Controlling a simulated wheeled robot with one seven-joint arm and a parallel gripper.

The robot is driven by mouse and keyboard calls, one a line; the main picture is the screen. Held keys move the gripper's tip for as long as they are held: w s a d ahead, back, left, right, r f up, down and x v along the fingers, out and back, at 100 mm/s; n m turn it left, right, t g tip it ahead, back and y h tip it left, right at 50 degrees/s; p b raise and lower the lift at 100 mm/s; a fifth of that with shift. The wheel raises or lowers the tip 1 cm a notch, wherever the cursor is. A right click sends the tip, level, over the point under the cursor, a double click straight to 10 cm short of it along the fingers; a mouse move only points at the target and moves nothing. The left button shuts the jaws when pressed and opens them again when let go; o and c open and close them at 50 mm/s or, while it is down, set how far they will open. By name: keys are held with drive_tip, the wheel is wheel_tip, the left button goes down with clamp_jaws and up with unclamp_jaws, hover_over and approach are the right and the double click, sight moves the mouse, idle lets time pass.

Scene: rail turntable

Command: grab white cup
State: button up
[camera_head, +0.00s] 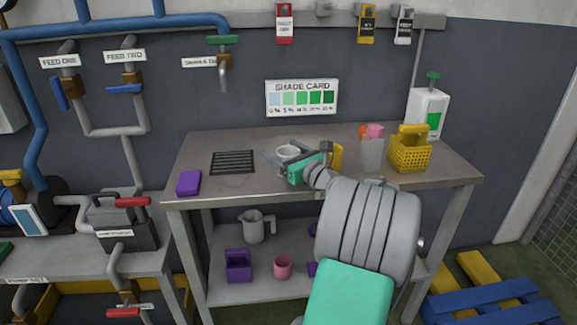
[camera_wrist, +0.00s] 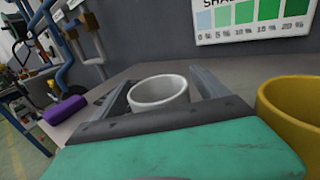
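The white cup (camera_head: 289,151) stands upright on the grey workbench (camera_head: 230,188), behind my gripper (camera_head: 292,157). In the wrist view the white cup (camera_wrist: 158,92) sits between the two fingers of my gripper (camera_wrist: 160,79), with its open rim up. The fingers are apart, one on each side of the cup, and a narrow gap seems to show beside it. The cup's lower front is hidden by the gripper body.
A yellow cup (camera_wrist: 288,112) stands close to the right of my gripper. A purple block (camera_head: 189,183) and a dark grate (camera_head: 233,162) lie to the left. A clear container (camera_head: 371,153) and a yellow basket (camera_head: 409,152) stand to the right. The wall is behind.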

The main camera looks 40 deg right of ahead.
drive_tip(key=c, duration=1.4)
